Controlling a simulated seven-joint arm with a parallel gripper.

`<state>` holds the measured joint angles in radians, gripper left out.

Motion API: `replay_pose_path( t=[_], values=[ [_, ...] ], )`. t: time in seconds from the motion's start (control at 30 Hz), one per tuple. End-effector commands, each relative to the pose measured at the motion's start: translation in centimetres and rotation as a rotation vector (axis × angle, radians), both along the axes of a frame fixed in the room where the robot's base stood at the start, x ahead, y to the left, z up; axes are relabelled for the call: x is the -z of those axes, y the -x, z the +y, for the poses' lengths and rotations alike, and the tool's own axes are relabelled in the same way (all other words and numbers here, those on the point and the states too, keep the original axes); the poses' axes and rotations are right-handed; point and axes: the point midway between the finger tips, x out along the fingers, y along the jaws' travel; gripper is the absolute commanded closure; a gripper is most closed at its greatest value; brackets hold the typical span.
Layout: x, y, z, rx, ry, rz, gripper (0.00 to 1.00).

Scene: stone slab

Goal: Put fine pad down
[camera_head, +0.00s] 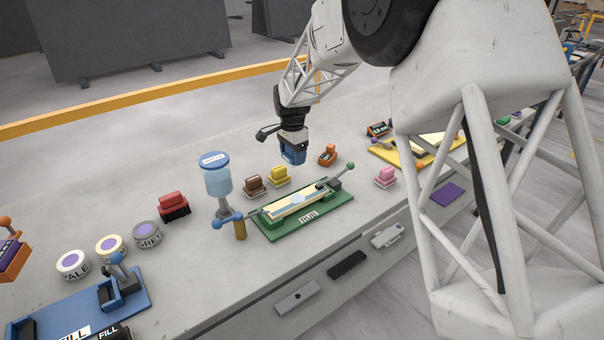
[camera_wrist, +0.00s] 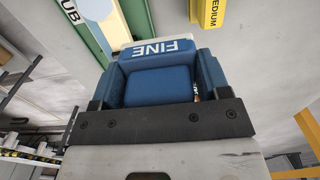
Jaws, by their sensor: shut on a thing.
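The fine pad (camera_wrist: 160,86) is blue, with FINE in white letters on its edge in the wrist view. My gripper (camera_wrist: 158,75) is shut on it, with a blue finger on each side. In the head view my gripper (camera_head: 293,153) points down behind the green RUB fixture (camera_head: 333,203), near the yellow pad (camera_head: 280,176) and the orange block (camera_head: 327,155). The fine pad is hard to tell from the blue fingers there. I cannot tell whether it touches the slab.
A brown pad (camera_head: 255,185) stands left of the yellow one, and a red pad (camera_head: 173,205) farther left. A water dispenser (camera_head: 216,178) stands beside the RUB fixture. A pink pad (camera_head: 387,177) is to the right. The slab (camera_head: 225,140) behind the pads is largely clear.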

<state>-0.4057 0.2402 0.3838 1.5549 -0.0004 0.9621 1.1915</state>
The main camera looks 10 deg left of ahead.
Motion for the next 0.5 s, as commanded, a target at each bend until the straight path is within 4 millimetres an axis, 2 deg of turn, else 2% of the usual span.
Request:
replay_pose_path(
  t=[0.03, 0.3, 0.5],
  values=[
    [0.2, -1.2, -0.1, 0.001, 0.000, 0.000, 0.65],
    [1.0, -6.6, -0.6, 0.001, 0.000, 0.000, 0.65],
    [1.6, -9.5, -1.0, 0.000, 0.001, 0.001, 0.65]
  ],
)
